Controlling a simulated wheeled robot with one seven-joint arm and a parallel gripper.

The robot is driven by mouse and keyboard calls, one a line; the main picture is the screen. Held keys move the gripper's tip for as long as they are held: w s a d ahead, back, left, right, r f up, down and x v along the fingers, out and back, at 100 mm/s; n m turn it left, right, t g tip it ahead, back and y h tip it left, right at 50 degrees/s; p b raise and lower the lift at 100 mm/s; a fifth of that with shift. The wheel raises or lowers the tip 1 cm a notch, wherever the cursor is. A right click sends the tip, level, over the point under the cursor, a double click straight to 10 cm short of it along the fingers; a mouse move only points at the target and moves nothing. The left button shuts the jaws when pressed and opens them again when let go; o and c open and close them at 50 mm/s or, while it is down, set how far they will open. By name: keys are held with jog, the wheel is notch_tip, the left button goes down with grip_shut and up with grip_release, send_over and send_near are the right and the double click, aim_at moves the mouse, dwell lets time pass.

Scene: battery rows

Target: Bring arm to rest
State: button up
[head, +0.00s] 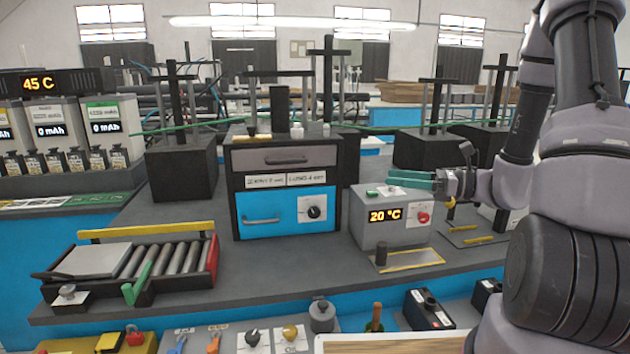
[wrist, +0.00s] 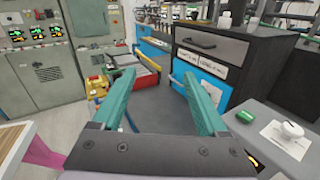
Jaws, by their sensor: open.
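My gripper (head: 410,180) has green fingers and is raised at the right of the head view, over the grey box (head: 384,228) that reads 20 °C. In the head view its fingers point left and seem to overlap the top of that box. In the wrist view the two green fingers of my gripper (wrist: 160,100) stand wide apart with nothing between them. My grey and black arm bends down from the upper right in the head view.
A black and blue drawer cabinet (head: 284,178) stands left of the grey box. A roller tray (head: 140,268) lies at the left of the dark bench. Battery units (head: 60,130) stand at far left. The bench front between tray and box is clear.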

jog(key=s+a+r+n+g+h, duration=0.1)
jog(key=s+r+n+g+h, duration=0.25)
jog(key=s+n, duration=0.25)
jog(key=s+a+r+n+g+h, duration=0.1)
jog(key=s+r+n+g+h, duration=0.15)
jog(key=s+n+h, duration=0.35)
jog(key=s+d+r+n+t+h, duration=0.2)
jog(key=d+r+n+t+h, duration=0.3)
jog(key=r, duration=0.5)
jog(key=shift+d+r+n+t, duration=0.15)
jog(key=shift+d+n+t, duration=0.65)
jog(key=shift+d+t, duration=0.35)
